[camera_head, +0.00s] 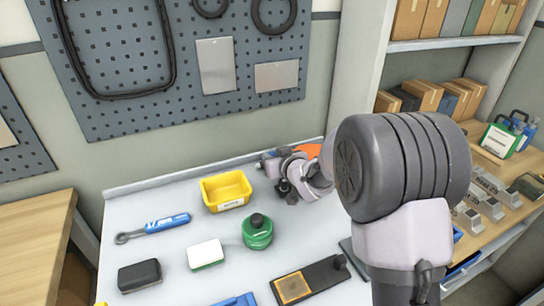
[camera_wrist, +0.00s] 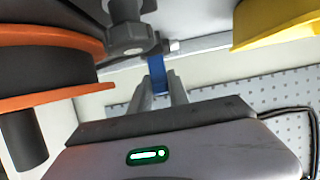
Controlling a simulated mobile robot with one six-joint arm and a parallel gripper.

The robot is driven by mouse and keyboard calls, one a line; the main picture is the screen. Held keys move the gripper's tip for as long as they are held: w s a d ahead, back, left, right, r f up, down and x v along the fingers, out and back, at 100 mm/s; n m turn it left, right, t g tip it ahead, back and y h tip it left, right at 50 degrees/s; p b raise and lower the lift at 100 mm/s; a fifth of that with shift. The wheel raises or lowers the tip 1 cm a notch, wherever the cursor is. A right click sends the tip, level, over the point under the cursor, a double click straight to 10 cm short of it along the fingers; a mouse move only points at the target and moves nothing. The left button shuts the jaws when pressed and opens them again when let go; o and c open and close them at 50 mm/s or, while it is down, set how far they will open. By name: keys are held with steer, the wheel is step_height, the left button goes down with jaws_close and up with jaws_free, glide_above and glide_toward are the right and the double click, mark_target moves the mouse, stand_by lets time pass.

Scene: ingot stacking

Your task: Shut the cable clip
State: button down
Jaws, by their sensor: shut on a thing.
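In the wrist view, the two fingers of my gripper (camera_wrist: 159,88) are shut on a narrow blue piece (camera_wrist: 157,70). It may be part of the cable clip; I cannot tell, as most of it is hidden between the fingers. A dark grey knob (camera_wrist: 128,38) sits just beyond the fingertips, close to the blue piece. In the head view, my arm reaches to the back of the bench, right of the yellow bin, and the fingertips and the held piece cannot be made out there.
A yellow bin (camera_head: 226,190) stands left of my wrist. An orange-rimmed dark spool (camera_wrist: 45,60) is close on the left in the wrist view.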

steer(key=shift+r, duration=0.15)
steer(key=p, duration=0.3)
steer(key=shift+w+a+r+g, duration=0.1)
steer(key=shift+r+g, duration=0.2)
steer(key=p, duration=0.3)
steer(key=g+p, duration=0.1)
steer(key=p, duration=0.3)
steer(key=shift+w+a+r+h, duration=0.1)
steer(key=shift+w+r+h, duration=0.15)
steer(key=shift+r+h, duration=0.15)
steer(key=g+p, duration=0.1)
steer(key=p, duration=0.5)
steer(key=w+g+p, duration=0.1)
steer(key=p, duration=0.5)
steer(key=h+p, duration=0.1)
steer(key=p, duration=0.5)
steer(key=shift+w+a+r+g, duration=0.2)
steer(key=shift+w+a+g, duration=0.1)
steer(key=shift+g, duration=0.1)
steer(key=p, duration=0.4)
steer(key=shift+w+a+f+g+p, duration=0.1)
steer(key=shift+f+g+p, duration=0.05)
steer(key=shift+g+p, duration=0.2)
steer(key=p, duration=0.3)
steer(key=shift+f, duration=0.2)
steer(key=shift+f+g+h+p, duration=0.3)
steer(key=shift+f+p, duration=0.2)
steer(key=shift+p, duration=0.7)
steer(key=shift+f, duration=0.1)
